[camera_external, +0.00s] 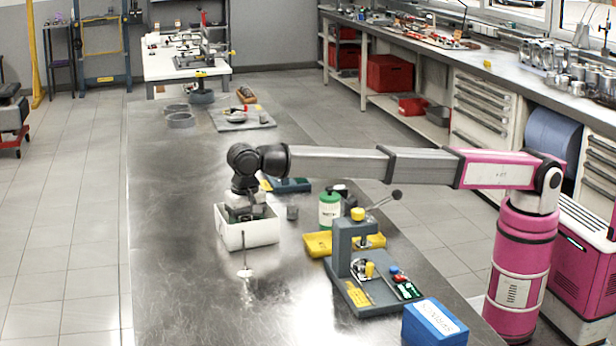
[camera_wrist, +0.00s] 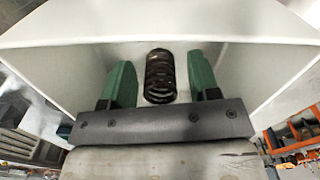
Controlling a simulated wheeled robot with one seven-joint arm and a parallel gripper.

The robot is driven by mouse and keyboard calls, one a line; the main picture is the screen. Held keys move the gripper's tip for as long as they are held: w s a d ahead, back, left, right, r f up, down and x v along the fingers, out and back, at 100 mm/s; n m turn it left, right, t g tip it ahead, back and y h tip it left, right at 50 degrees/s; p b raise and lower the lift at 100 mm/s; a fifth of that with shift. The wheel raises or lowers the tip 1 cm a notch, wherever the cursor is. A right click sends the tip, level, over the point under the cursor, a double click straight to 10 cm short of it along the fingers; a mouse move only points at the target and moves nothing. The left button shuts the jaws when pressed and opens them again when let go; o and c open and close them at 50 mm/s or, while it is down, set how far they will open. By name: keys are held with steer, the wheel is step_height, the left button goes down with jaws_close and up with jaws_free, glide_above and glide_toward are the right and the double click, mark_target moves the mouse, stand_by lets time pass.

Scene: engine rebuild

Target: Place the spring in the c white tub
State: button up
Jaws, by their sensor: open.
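The white tub (camera_external: 262,234) stands on the metal bench, and my arm reaches down into it from above. My gripper (camera_external: 246,213) is low inside the tub, with its fingertips partly hidden by the tub walls. In the wrist view, the pale tub wall (camera_wrist: 160,25) surrounds the gripper. A dark coil spring (camera_wrist: 160,77) sits inside the tub between the two green fingers. The fingers are open, with a visible gap on each side of the spring. The spring cannot be made out in the external view.
A thin-stemmed valve-like part (camera_external: 244,270) is in front of the tub. To the right are a small grey cylinder (camera_external: 292,212), a green and white bottle (camera_external: 329,208), a grey lever press (camera_external: 342,250) and a blue box (camera_external: 434,324). The bench left of the tub is clear.

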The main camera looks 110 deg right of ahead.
step_height(320, 180, up, 12)
stand_by(0.4)
